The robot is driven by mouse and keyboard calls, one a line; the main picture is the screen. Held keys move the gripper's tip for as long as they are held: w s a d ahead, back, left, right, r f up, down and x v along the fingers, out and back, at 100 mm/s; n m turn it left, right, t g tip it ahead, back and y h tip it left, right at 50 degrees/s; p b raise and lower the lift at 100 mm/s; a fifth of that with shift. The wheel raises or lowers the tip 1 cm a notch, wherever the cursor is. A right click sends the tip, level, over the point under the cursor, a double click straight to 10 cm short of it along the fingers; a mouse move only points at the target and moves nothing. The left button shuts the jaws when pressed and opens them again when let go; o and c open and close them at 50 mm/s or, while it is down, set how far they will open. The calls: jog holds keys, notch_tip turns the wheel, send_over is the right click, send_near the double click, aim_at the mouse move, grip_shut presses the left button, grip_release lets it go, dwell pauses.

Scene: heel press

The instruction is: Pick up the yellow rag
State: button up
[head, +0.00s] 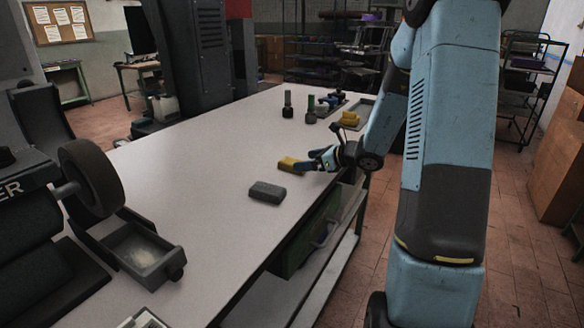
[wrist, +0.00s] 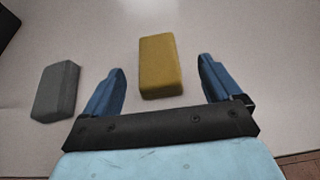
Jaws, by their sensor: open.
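A yellow block-shaped piece (head: 289,163), which looks like the folded yellow rag, lies flat on the pale bench top. In the wrist view the yellow piece (wrist: 160,66) is between the lines of my two blue fingers, nearer the left one, with bare bench on both sides. My gripper (head: 316,161) is open and empty, low at the right edge of the bench beside the yellow piece. I see no finger touching it. A second yellow piece (head: 350,117) lies farther back, by a tray; its kind is too small to tell.
A grey block (head: 267,192) lies nearer on the bench; the wrist view shows it left of my fingers (wrist: 56,91). Dark upright items (head: 288,105) and a shallow tray (head: 364,104) stand at the back. A grinder wheel (head: 93,178) and open drawer (head: 142,254) are at left. Mid-bench is clear.

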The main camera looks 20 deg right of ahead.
jog(key=shift+x, duration=3.15)
jog(key=shift+s+f, duration=0.1)
jog(key=shift+s, duration=0.1)
jog(key=shift+a, duration=0.1)
jog(key=c, duration=1)
jog(key=shift+c, duration=0.2)
